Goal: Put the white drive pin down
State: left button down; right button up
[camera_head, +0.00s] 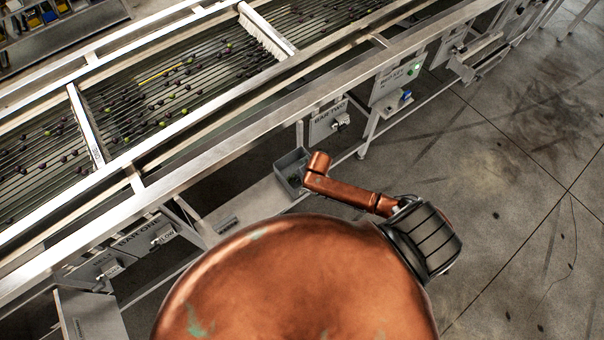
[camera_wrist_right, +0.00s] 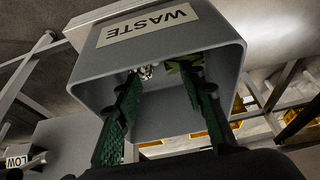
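A grey waste bin (camera_wrist_right: 172,57) with a "WASTE" label fills the middle of the right wrist view. My right gripper (camera_wrist_right: 162,74) has its two green ridged fingers spread apart at the bin's mouth, with nothing held between them. A small pale, shiny thing (camera_wrist_right: 147,72) shows inside the bin near the left fingertip; I cannot tell whether it is the white drive pin. In the head view the grey bin (camera_head: 291,168) sits below the machine's near rail, beside the end of my right arm, which hides the right gripper. My left gripper is not in view.
The roller machine (camera_head: 190,85) carries dark and green fruit across the upper left. Control boxes (camera_head: 398,78) hang along its near side. Green leaf-like bits (camera_wrist_right: 186,68) show in the bin. Grey floor at the right (camera_head: 530,190) is largely free.

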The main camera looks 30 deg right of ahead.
jog(key=shift+r, duration=0.1)
jog(key=shift+r, duration=0.3)
jog(key=v, duration=1.2)
jog(key=shift+r+p, duration=0.3)
jog(key=shift+p, duration=0.05)
jog(key=shift+w, duration=0.1)
